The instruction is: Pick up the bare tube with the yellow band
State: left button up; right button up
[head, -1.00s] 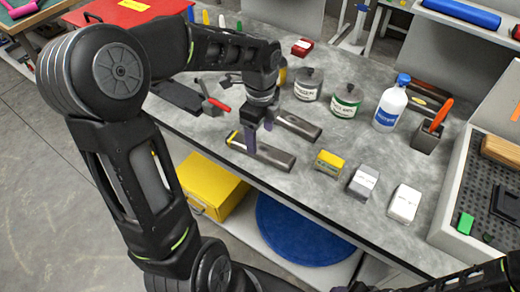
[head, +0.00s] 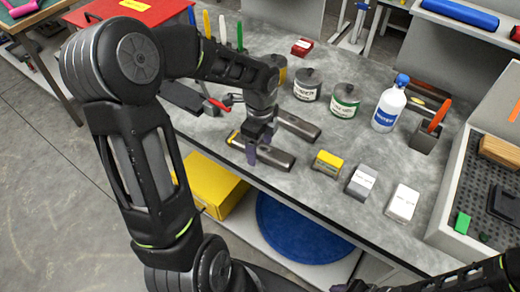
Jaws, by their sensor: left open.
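The bare tube with the yellow band (head: 277,159) lies on the grey bench near its front edge, a dark grey cylinder with yellow showing at its left end. My left gripper (head: 259,146) is open, pointing down over the tube's middle. Its fingers appear on either side of the tube, one on the near side and one toward the far side. The gripper hides part of the tube, and I cannot tell whether the fingers touch it. A second dark tube (head: 299,126) lies just behind, partly hidden by my wrist. Only part of my right arm shows at the bottom right.
A yellow box (head: 327,164), grey box (head: 361,181) and white box (head: 402,203) line the front edge to the right. A red-handled tool (head: 217,104) lies left of my wrist.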

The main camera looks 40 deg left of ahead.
pick_arm(q)
jog(key=shift+c, duration=0.3)
grip_shut()
dwell(0.4)
